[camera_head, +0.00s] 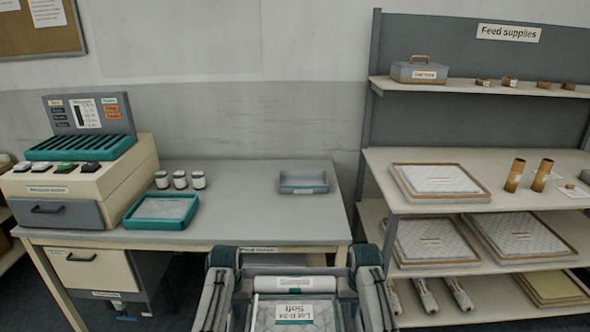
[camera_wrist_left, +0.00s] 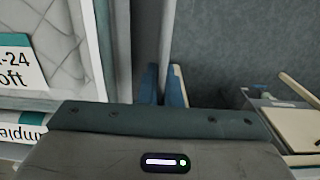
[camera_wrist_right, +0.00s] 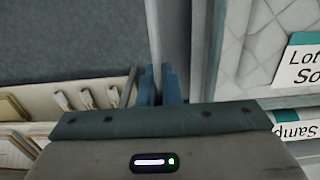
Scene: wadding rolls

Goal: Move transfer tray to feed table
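The transfer tray (camera_head: 267,270) is low in the centre of the head view, in front of the work table. It carries a quilted pad with a "Lot R-24 Soft" label (camera_head: 295,312), and a "Sample" label shows at its far end. My left gripper (camera_wrist_left: 164,88) is shut on the tray's thin grey side rail, and my right gripper (camera_wrist_right: 158,85) is shut on the rail at the opposite side. In the head view the arms flank the tray and hide the fingertips. No table in view carries a readable "feed table" label.
A grey work table (camera_head: 235,225) holds a teal-rimmed tray (camera_head: 163,210), small white jars, a small grey tray (camera_head: 303,182) and a cream machine (camera_head: 75,185). At right stands the "Feed supplies" shelf (camera_head: 425,163) with framed pads and brown tubes. Bare floor shows beside the tray.

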